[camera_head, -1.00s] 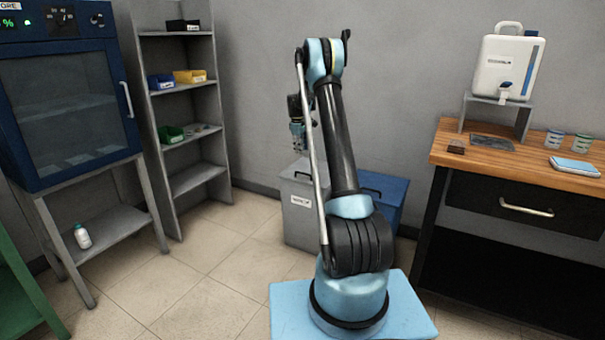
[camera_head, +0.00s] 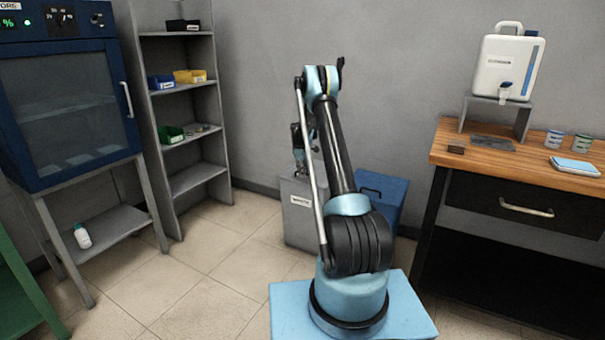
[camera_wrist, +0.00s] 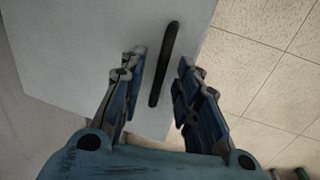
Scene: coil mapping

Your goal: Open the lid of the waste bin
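The grey waste bin (camera_head: 299,222) with a white label stands on the floor against the back wall, partly hidden behind my arm. In the wrist view its pale lid (camera_wrist: 75,45) looks flat and shut, with a black bar handle (camera_wrist: 164,62) near one edge. My gripper (camera_wrist: 158,88) is open, its two blue-padded fingers on either side of the handle, with gaps showing between them and it. I cannot tell how far above the lid the fingertips are. In the head view my gripper (camera_head: 301,163) is just above the grey bin.
A blue bin (camera_head: 385,193) with a black handle stands close to the grey bin's right. A grey shelf (camera_head: 186,117) with small trays is at left. A wooden bench (camera_head: 510,160) stands at right. Tiled floor is free at front left.

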